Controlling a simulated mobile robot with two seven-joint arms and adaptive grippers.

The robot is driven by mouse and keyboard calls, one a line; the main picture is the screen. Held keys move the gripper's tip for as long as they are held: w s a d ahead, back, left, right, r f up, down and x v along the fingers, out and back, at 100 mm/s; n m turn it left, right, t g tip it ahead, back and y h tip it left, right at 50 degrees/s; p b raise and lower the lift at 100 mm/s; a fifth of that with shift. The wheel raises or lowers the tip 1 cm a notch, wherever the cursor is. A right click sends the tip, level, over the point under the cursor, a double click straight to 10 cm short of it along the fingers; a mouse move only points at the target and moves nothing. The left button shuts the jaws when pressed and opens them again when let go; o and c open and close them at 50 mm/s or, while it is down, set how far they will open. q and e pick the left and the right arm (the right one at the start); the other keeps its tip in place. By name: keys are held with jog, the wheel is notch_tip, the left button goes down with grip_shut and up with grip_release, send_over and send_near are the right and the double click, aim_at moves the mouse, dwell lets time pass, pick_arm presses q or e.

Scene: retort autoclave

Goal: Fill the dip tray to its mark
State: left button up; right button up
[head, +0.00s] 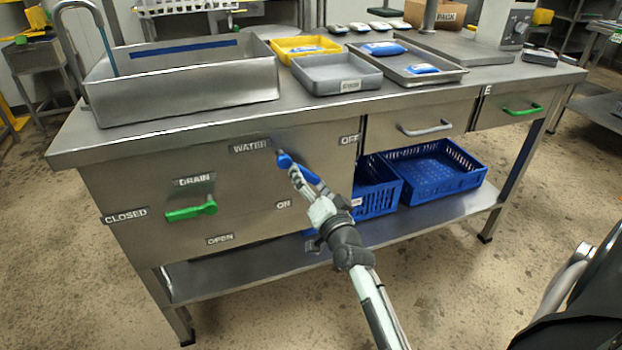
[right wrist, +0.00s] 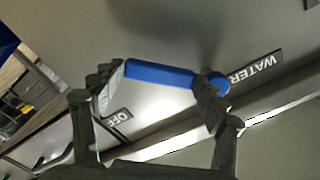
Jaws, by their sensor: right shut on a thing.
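The steel dip tray (head: 190,95) stands at the bench's left end, with a blue band (head: 184,49) on its inner back wall. A bent spout (head: 78,10) reaches over it, and a thin blue streak, seemingly water, runs down from its end into the tray. The water level is not clear. My right gripper (head: 297,172) is shut on the blue water lever (right wrist: 160,74), with a finger near each end in the right wrist view. The lever slants down to the right, between the OFF and ON labels. The green drain lever (head: 190,211) points toward CLOSED. My left gripper is out of view.
A yellow tray (head: 283,46), a grey tray (head: 338,85) and a steel tray (head: 455,74) with blue packs stand on the bench. Blue crates (head: 432,172) sit on the lower shelf. Drawer handles stick out at the front right.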

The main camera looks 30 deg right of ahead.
jog(key=shift+w+r, duration=0.15)
jog(key=shift+r, duration=0.2)
jog(key=o, duration=1.7)
jog(key=shift+w+f, duration=0.1)
jog(key=shift+f, duration=0.1)
jog(key=shift+f, duration=0.1)
jog(key=shift+s+a, duration=0.1)
jog(key=shift+s, duration=0.5)
jog(key=v, duration=1.1)
